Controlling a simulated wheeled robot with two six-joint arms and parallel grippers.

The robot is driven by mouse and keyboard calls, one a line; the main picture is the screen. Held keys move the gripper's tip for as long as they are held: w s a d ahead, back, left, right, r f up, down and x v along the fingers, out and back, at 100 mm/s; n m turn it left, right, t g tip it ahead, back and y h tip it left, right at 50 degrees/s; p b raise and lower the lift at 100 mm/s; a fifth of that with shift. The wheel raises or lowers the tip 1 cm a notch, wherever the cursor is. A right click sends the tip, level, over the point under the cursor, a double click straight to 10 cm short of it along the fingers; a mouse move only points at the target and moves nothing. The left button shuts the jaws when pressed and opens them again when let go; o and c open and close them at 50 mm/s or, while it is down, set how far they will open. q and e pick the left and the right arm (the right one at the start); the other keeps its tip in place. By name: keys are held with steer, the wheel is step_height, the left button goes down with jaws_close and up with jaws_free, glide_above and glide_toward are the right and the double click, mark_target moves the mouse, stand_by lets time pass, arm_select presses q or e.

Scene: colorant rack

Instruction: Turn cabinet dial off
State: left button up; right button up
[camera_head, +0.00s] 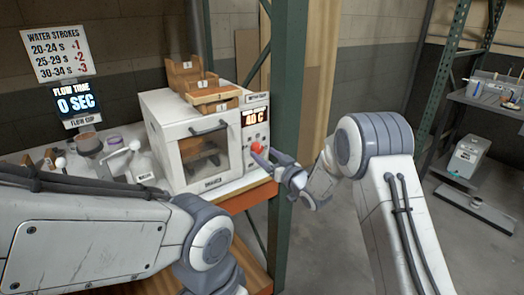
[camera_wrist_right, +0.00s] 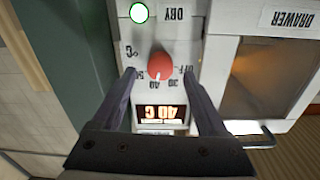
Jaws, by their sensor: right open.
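The white cabinet (camera_head: 180,118) stands on the shelf, its windowed door shut. Its red dial (camera_head: 257,147) is on the panel right of the door, below a lit display (camera_head: 255,116) reading 40 C. In the right wrist view, upside down, the dial (camera_wrist_right: 160,67) shows marks OFF, 30, 40 and 50, and its white pointer is at about 40. My right gripper (camera_head: 265,157) is open at the panel. In the wrist view its fingertips (camera_wrist_right: 159,76) are on either side of the dial; contact cannot be told. My left arm shows, but its gripper does not.
Wooden trays (camera_head: 205,88) sit on the cabinet. A green post (camera_head: 287,80) stands close to its right side. Bottles and cups (camera_head: 120,160) crowd the shelf to its left. The door handle (camera_wrist_right: 245,135) is beside the panel. A metal rack (camera_head: 490,100) stands far right, beyond open floor.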

mark_target(257, 148)
steer(key=shift+x, duration=1.2)
jaws_close()
steer(key=shift+f+n+b, duration=0.15)
steer(key=shift+n+b, duration=0.25)
steer(key=shift+b, duration=0.3)
steer(key=n+b, duration=1.4)
steer(key=b, duration=0.4)
steer(key=shift+f, duration=0.15)
steer(key=shift+n+b, duration=1.55)
steer(key=shift+n, duration=0.15)
steer(key=shift+r, duration=0.2)
jaws_free()
